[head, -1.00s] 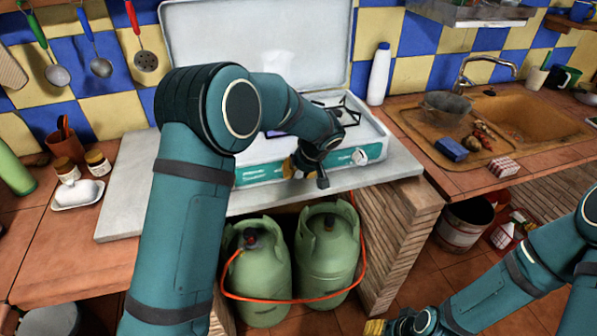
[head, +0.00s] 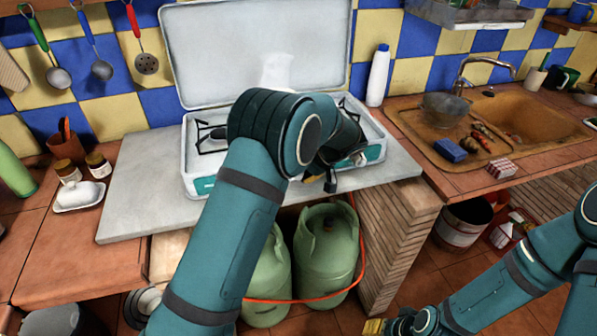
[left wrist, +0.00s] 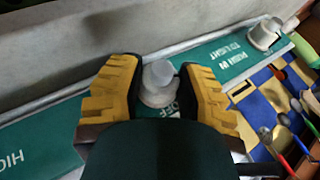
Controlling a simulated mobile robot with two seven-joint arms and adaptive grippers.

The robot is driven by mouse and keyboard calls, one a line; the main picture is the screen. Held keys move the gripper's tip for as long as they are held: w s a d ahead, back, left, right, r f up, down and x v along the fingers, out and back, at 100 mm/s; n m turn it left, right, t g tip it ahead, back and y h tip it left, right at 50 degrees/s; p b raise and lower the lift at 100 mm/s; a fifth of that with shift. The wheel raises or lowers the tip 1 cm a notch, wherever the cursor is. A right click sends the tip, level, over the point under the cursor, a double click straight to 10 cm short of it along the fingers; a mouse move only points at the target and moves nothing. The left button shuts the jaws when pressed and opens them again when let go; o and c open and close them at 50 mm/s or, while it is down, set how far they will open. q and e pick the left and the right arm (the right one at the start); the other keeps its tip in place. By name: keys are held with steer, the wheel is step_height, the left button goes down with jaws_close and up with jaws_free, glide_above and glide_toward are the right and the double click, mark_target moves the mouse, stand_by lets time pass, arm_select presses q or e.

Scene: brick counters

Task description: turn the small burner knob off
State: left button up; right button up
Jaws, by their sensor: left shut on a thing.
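The white camping stove (head: 193,160) stands on the grey slab with its lid up; its front has a green panel. One pale knob (head: 359,158) shows on the panel's right part in the head view. My left gripper (head: 316,179) is at the stove front, left of that knob, mostly hidden by my forearm. In the left wrist view its yellow fingers (left wrist: 158,88) are closed on both sides of a pale round knob (left wrist: 158,80) with "OFF" lettering beside it. A second knob (left wrist: 265,33) is apart at the right. My right gripper (head: 374,327) is low at the bottom edge, partly cut off.
Green gas bottles (head: 327,245) with an orange hose stand under the slab (head: 130,215). A white bottle (head: 379,75) is behind the stove's right end. The slab's left part is clear. Jars and a butter dish (head: 79,196) stand further left.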

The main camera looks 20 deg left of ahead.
arm_select(q)
steer(key=shift+f+m+g+y, duration=0.1)
steer(key=shift+m+g+y, duration=0.3)
steer(key=shift+y, duration=0.7)
steer(key=o, duration=1.2)
